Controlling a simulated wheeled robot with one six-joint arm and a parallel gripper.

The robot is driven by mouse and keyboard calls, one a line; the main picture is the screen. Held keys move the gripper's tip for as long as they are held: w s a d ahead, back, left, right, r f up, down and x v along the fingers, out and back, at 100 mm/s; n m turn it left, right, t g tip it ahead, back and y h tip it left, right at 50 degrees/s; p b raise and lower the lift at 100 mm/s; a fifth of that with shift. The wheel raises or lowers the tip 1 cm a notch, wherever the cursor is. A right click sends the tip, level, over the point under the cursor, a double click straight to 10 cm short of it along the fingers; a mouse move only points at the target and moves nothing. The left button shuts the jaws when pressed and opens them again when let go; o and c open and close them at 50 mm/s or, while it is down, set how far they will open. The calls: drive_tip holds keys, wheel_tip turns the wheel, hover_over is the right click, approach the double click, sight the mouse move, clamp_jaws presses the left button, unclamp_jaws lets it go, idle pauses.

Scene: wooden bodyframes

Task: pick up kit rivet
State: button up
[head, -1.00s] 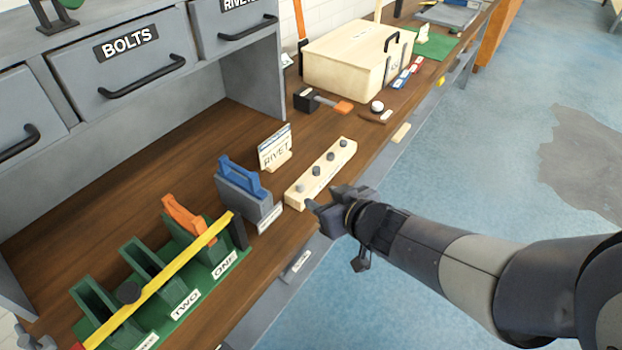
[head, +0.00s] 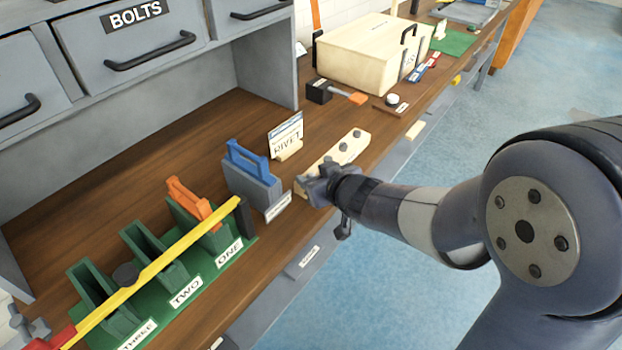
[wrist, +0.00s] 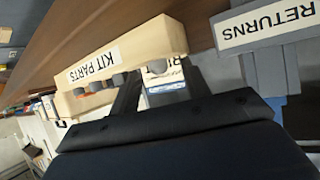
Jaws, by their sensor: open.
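The kit parts block (head: 352,140), a pale wooden bar, lies at the front edge of the bench and shows its KIT PARTS label (wrist: 93,65) in the wrist view. Several small grey rivets stand in it. My gripper (head: 318,182) is at the near end of the block and covers that end in the head view. In the wrist view my gripper (wrist: 158,78) is open, its two dark fingers on either side of the nearest rivet (wrist: 157,67). I cannot tell whether they touch it. Other rivets (wrist: 97,86) stand beyond the left finger.
A RIVET card (head: 286,137) stands behind the block. A grey bin with a blue handle (head: 252,180) stands just left of my gripper, with a RETURNS label (wrist: 270,22). A green rack (head: 170,265) with a yellow bar is further left. A wooden box (head: 362,55) stands behind.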

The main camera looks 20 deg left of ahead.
drive_tip(key=shift+c, duration=0.5)
clamp_jaws()
